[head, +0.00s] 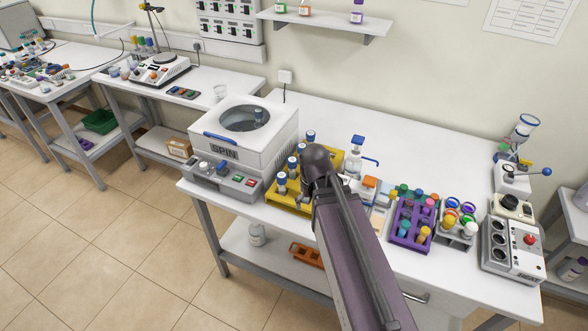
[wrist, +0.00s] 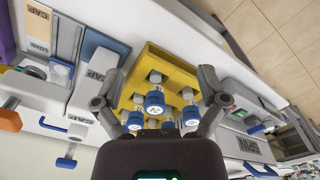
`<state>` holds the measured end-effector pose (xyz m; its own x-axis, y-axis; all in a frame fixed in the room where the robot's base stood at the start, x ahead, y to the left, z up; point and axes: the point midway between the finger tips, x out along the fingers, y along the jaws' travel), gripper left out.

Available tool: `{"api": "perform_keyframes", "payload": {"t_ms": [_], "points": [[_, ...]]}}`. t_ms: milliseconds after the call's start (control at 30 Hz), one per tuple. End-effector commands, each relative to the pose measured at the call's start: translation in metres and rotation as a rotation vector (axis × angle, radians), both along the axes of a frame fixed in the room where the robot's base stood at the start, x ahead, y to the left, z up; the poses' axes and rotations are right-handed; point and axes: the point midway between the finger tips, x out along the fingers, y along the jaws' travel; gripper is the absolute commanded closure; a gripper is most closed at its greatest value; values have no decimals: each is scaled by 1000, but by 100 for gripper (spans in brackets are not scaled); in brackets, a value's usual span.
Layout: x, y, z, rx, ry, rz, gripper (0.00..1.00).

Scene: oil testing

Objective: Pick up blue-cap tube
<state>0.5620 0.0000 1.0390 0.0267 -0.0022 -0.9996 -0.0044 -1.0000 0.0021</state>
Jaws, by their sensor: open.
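Several blue-cap tubes (head: 281,183) stand upright in a yellow rack (head: 285,201) on the bench in the head view. In the wrist view, the yellow rack (wrist: 180,65) lies under my gripper (wrist: 160,76), with blue-cap tubes seen from above. One blue-cap tube (wrist: 155,103) shows in the middle between the open fingers, with other caps around it. The fingers are spread wide and hold nothing. In the head view my arm hides the fingertips and part of the rack.
The white SPIN centrifuge (head: 238,145) stands left of the rack. A bottle with a blue lever (head: 355,158) is behind it. The bench's back middle is clear.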

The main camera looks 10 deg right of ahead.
Motion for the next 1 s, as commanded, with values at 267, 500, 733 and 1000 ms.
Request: {"api": "perform_keyframes", "payload": {"t_ms": [267, 500, 733, 1000], "points": [[112, 7, 27, -2, -104, -11, 6], [202, 6, 48, -3, -202, -27, 6], [235, 5, 55, -3, -243, -33, 6], [234, 5, 54, -3, -245, -34, 6]]}}
